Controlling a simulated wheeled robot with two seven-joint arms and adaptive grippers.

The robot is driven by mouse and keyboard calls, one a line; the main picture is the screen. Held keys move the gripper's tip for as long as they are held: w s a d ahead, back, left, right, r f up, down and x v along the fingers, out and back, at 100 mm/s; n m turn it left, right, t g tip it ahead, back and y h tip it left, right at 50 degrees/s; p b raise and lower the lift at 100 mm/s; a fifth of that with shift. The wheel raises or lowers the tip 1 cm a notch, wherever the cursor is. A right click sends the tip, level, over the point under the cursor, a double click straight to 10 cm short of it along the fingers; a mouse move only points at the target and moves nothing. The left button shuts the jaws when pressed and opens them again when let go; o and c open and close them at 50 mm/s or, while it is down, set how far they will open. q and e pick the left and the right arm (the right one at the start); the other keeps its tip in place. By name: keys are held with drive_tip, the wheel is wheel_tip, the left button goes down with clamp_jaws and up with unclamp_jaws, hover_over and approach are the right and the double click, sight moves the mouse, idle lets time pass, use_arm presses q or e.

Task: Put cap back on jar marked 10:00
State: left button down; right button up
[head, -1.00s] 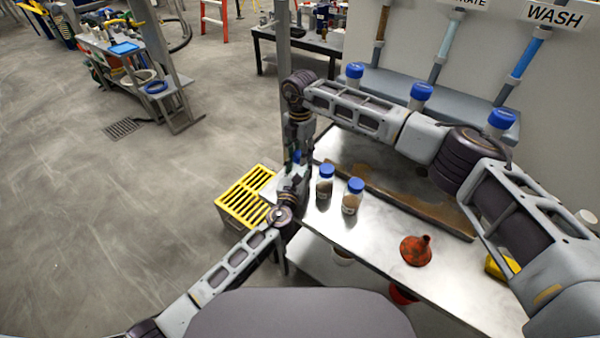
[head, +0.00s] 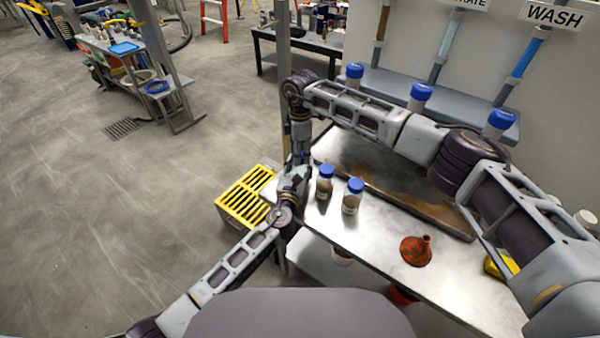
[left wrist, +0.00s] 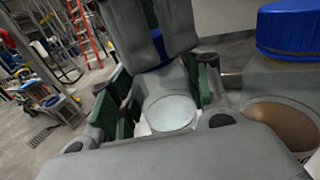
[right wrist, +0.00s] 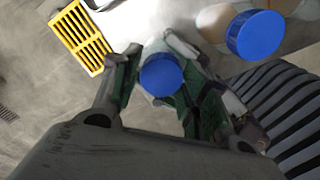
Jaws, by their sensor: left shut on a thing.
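My left gripper (left wrist: 160,105) is shut on a clear jar with pale contents (left wrist: 170,112), held at the table's left end. A blue cap (right wrist: 161,75) is at the top of this jar, between the fingers of my right gripper (right wrist: 158,78). The cap shows partly in the left wrist view (left wrist: 158,45), behind the right fingers. I cannot tell whether the cap sits on the jar or just above it, nor whether the right fingers press on it. No time mark is readable. In the head view both grippers meet left of the two standing jars and hide the held jar.
Two blue-capped jars (head: 325,184) (head: 352,197) stand on the metal table (head: 335,230), close to my grippers. A red funnel (head: 416,250) stands at the right. Several blue-capped bottles (head: 421,97) line the rear ledge. A yellow-grated box (head: 245,197) is on the floor.

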drive_tip(key=o, duration=0.3)
drive_tip(key=shift+o, duration=0.2)
wheel_tip(320, 180, up, 12)
idle(0.7)
use_arm(q)
drive_tip(key=c, duration=0.6)
unclamp_jaws()
drive_tip(key=shift+v, duration=5.95)
